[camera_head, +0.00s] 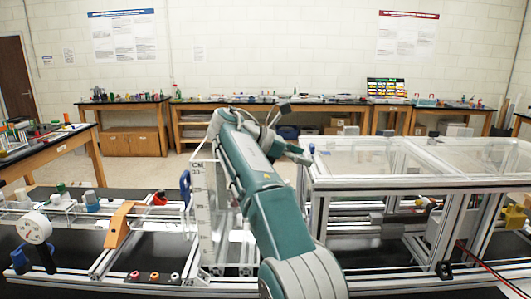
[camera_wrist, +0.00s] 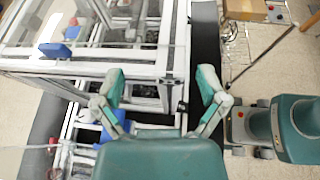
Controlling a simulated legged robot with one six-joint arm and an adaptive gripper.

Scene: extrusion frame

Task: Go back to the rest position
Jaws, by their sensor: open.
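My gripper (camera_wrist: 162,88) shows in the wrist view with its two teal-padded fingers spread wide and nothing between them. Below it in that view is the extrusion frame (camera_wrist: 85,70), with a dark strip running beside it. In the head view my teal arm reaches forward over the bench, between the ruler panel on the left and the extrusion frame (camera_head: 430,184) on the right. The gripper's fingers cannot be made out clearly in the head view, as the arm covers much of that area.
A vertical ruler panel (camera_head: 203,212) stands close to my arm's left. A dial gauge (camera_head: 34,228) and an orange bracket (camera_head: 120,224) are at the left. A blue block (camera_wrist: 55,50) sits on the frame. A wire rack holding a cardboard box (camera_wrist: 245,9) is at the upper right.

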